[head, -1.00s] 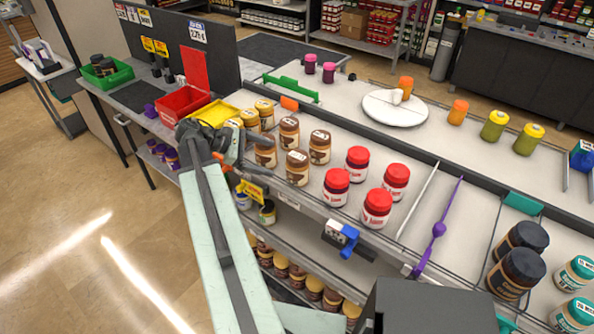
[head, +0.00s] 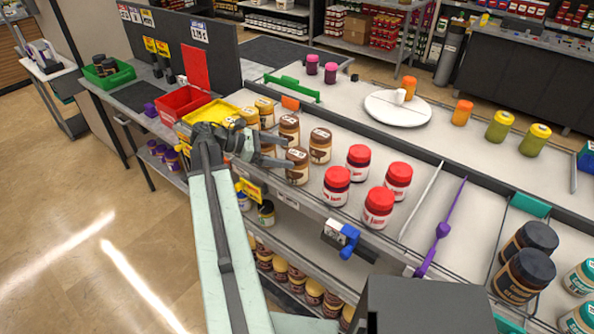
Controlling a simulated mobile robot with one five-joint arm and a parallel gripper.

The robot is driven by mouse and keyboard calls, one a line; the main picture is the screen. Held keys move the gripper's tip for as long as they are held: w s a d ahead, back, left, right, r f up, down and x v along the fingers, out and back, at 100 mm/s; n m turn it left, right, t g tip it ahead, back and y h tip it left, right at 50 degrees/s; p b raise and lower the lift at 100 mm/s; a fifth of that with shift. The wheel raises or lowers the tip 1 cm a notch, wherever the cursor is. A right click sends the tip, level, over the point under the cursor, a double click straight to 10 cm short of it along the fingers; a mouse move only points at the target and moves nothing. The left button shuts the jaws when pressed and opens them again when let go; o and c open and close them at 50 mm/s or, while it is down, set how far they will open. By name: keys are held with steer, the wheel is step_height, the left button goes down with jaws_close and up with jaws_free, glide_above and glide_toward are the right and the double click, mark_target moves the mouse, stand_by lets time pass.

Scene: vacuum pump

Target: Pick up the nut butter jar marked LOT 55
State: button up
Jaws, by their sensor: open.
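Several nut butter jars stand upright on the shelf top: tan jars with yellow lids, one of them at the back (head: 264,110), and jars with brown lids, among them a back one (head: 289,129), a right one (head: 320,146) and a front one (head: 298,167). No LOT marking is readable, so I cannot tell which jar is LOT 55. My gripper (head: 277,150) is open and empty at the front left of the brown-lidded jars. Its fingers point right and partly hide one jar (head: 267,148). I cannot tell if they touch it.
Red-lidded jam jars (head: 378,208) stand to the right of the nut butter. A yellow bin (head: 212,112) and a red bin (head: 185,101) lie to the left. A blue and white device (head: 342,237) sits on the shelf's front edge. A white turntable (head: 397,108) stands behind.

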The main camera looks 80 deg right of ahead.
mark_target(298, 153)
steer(key=b+x, duration=0.2)
steer(key=x, duration=0.3)
steer(key=shift+a, duration=0.1)
jaws_close()
steer(key=shift+r+p, duration=0.55)
steer(key=shift+p, duration=0.1)
step_height(298, 153, up, 3)
steer(key=p, duration=0.3)
steer(key=shift+r, duration=0.2)
steer(key=w+a, duration=0.3)
steer(key=w, duration=0.4)
steer(key=w+a+p, duration=0.1)
steer(key=w+a, duration=0.3)
steer(key=w, duration=0.3)
steer(key=shift+w+r, duration=0.25)
steer(key=shift+r, duration=0.05)
